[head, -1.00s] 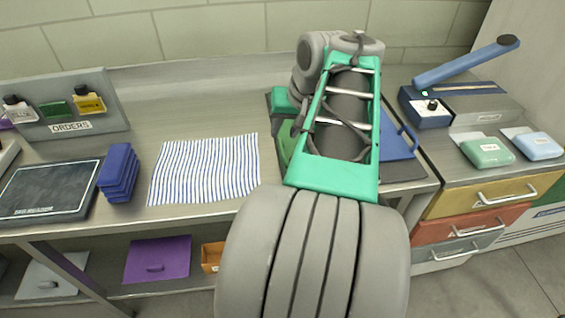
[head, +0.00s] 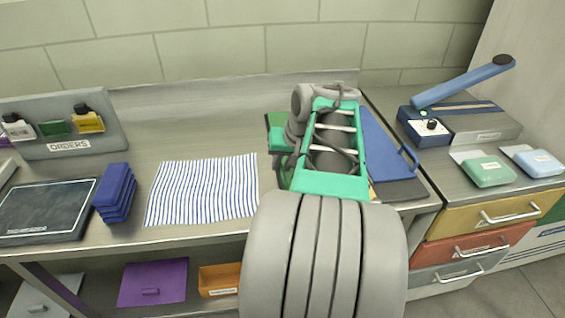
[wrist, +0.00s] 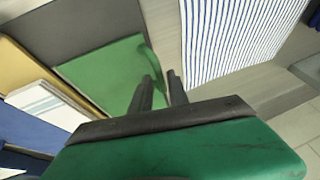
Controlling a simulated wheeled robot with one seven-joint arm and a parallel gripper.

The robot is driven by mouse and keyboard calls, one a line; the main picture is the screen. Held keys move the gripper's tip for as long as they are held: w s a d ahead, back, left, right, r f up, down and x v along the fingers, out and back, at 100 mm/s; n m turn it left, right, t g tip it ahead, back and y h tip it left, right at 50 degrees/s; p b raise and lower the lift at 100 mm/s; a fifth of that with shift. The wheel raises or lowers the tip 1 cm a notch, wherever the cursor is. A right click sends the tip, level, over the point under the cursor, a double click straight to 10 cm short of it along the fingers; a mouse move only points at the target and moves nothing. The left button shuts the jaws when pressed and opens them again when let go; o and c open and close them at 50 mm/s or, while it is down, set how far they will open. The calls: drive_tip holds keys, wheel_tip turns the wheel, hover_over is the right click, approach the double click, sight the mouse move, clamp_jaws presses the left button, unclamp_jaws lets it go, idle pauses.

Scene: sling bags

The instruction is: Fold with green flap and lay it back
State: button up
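Whether the edge lies between the fingers is unclear. A yellow piece (wrist: 42,70), a white cloth with a blue stripe (wrist: 45,103) and a blue flap (head: 381,139) lie beside it. My arm hides much of this in the head view.
A striped cloth (head: 203,190) lies left of the mat. Blue blocks (head: 115,193) and a dark board (head: 45,208) stand farther left. A box with a blue lever (head: 462,122) and two soap-like items, green (head: 488,172) and blue (head: 540,163), are right.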

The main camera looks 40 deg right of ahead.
clamp_jaws()
idle(1.1)
